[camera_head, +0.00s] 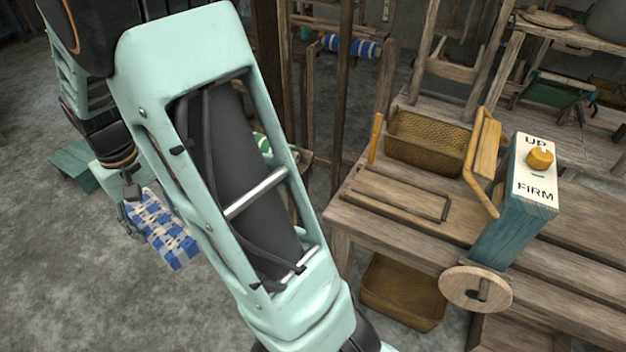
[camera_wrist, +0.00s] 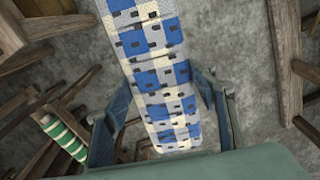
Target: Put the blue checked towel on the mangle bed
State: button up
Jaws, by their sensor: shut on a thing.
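The blue checked towel (camera_head: 163,230) hangs from my gripper at the left, below my forearm and above the grey floor. It also fills the middle of the wrist view (camera_wrist: 155,70), running between the two fingers. My gripper (camera_wrist: 163,90) is shut on the towel. A flat wooden bed with a raised frame (camera_head: 395,199), which looks like the mangle bed, lies on the bench at the right, well apart from the towel. No cloth shows on it.
A post with a yellow knob, marked UP and FIRM (camera_head: 510,215), stands on the bench, with a wooden wheel (camera_head: 475,289) at the front. A wicker basket (camera_head: 425,145) sits behind the bed, another basket (camera_head: 402,290) below. A green-striped roll (camera_wrist: 65,137) shows at left.

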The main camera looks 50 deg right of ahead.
aim_at(404, 194)
jog(key=i+z, duration=0.3)
jog(key=z, duration=0.2)
jog(key=i+z, duration=0.3)
jog(key=z, duration=0.15)
jog(key=l+z, duration=0.15)
jog(key=z, duration=2)
jog(key=i+l, duration=0.3)
jog(key=i+z, duration=0.05)
